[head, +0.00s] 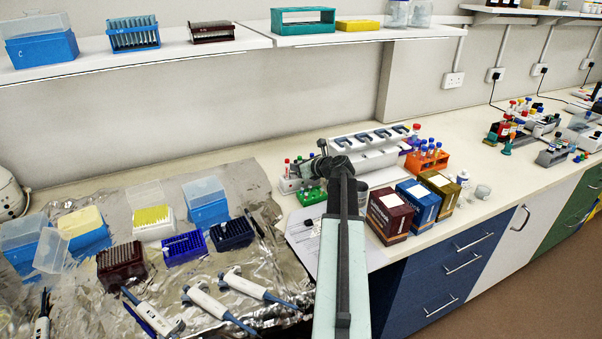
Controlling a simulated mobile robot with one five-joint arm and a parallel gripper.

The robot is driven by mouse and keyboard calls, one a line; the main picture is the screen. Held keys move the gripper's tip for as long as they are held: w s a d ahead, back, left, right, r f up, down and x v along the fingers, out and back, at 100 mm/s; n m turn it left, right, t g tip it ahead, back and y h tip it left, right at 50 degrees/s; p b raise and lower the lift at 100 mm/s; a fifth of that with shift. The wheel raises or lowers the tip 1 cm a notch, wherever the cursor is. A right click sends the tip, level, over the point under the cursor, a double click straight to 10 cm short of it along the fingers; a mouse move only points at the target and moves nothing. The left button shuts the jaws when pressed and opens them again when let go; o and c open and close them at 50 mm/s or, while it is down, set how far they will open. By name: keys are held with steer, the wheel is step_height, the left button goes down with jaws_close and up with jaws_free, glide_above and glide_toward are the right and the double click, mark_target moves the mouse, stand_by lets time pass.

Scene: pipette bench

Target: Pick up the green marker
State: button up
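I cannot pick out a green marker in the head view; it may be hidden behind my arm or too small to tell. My gripper (320,163) is at the far end of my arm, in front of the white pipette stand (372,146) and beside a small tube rack. It is small and dark, partly merged with my wrist, so I cannot tell whether its fingers are open or shut. I see nothing clearly held in it.
Foil (262,262) with pipettes (208,303) and tip boxes covers the left. Bare bench (465,150) shows at right.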

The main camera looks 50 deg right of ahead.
steer(key=shift+s, duration=0.1)
jaws_close()
steer(key=shift+r, duration=0.1)
step_height(320, 180, up, 10)
steer(key=p, duration=1)
